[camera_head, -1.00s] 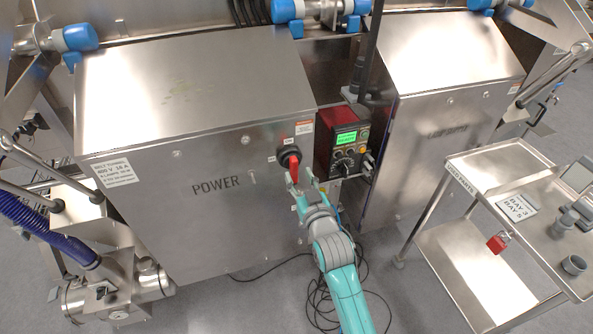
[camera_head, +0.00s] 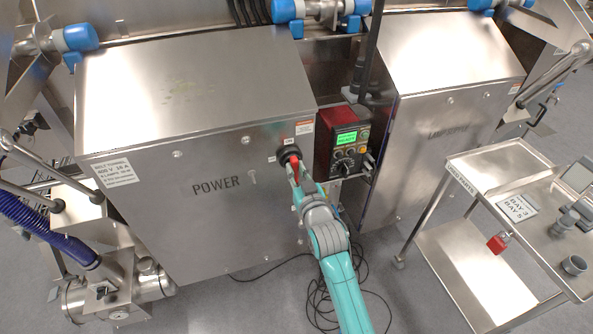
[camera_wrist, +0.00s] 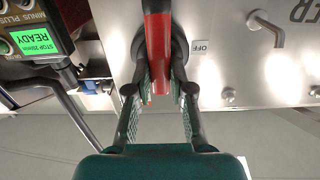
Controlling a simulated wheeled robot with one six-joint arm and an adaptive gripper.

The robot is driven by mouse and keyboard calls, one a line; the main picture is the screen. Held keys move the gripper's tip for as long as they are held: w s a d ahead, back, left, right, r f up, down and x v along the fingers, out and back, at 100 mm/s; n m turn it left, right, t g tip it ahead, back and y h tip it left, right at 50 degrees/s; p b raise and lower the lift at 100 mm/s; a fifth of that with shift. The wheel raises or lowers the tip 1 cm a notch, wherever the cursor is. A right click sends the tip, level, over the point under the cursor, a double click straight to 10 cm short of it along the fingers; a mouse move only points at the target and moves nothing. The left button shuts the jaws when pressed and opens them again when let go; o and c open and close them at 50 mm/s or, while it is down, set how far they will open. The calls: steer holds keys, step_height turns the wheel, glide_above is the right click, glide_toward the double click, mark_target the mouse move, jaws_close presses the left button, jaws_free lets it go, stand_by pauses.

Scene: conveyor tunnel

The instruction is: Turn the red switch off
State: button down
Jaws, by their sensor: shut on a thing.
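The red switch (camera_head: 295,170) is a rotary handle on a black round base, on the front of the steel POWER box. In the head view its handle points downward, partly hidden by my gripper. In the wrist view the red handle (camera_wrist: 158,45) lies between the two fingers, with a small OFF label (camera_wrist: 200,47) to its right. My gripper (camera_head: 300,180) is shut on the red handle; in the wrist view its fingers (camera_wrist: 160,90) stand on either side of it.
A red and black control unit (camera_head: 343,142) with a green display sits right of the switch. A steel trolley (camera_head: 475,165) stands at the right with a red padlock (camera_head: 497,243). Black cables (camera_head: 322,300) lie on the floor near my arm.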

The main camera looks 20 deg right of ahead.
steer(key=shift+n, duration=0.3)
steer(key=n, duration=0.3)
steer(key=shift+n, duration=0.4)
steer(key=n, duration=0.9)
steer(key=shift+a, duration=0.1)
steer(key=n, duration=0.4)
steer(key=shift+f, duration=0.1)
steer(key=shift+n, duration=0.4)
steer(key=c, duration=1)
jaws_free()
steer(key=shift+s, duration=0.1)
